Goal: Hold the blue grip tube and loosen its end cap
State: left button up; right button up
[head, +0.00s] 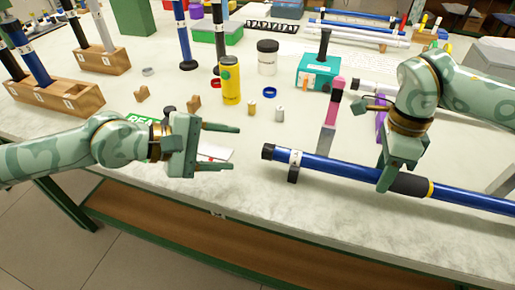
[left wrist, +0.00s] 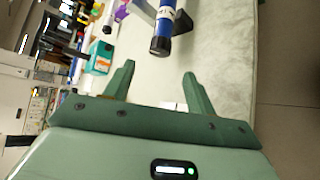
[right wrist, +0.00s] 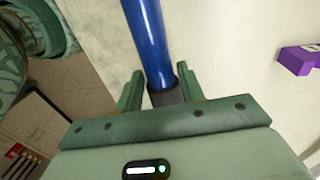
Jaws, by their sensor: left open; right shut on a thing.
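The blue grip tube (head: 340,168) lies lengthwise along the front of the table, held above the top. Its black end cap (head: 268,152) points left, beside a white label band. The cap also shows in the left wrist view (left wrist: 160,47). My right gripper (head: 386,184) is shut on the tube near its black sleeve (head: 412,185); the right wrist view shows the blue tube (right wrist: 148,40) and sleeve between the fingers. My left gripper (head: 236,148) is open and empty, its fingertips pointing at the cap, a short gap to its left.
A stand (head: 327,138) is by the tube's left part. A yellow bottle (head: 231,82), a white jar (head: 267,60) and a teal box (head: 316,73) stand behind. Wooden racks (head: 60,96) are at the left. The table's front edge runs below the tube.

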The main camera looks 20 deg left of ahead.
aim_at(263, 150)
pick_arm(q)
jog(key=x, duration=0.8)
jog(key=c, duration=1)
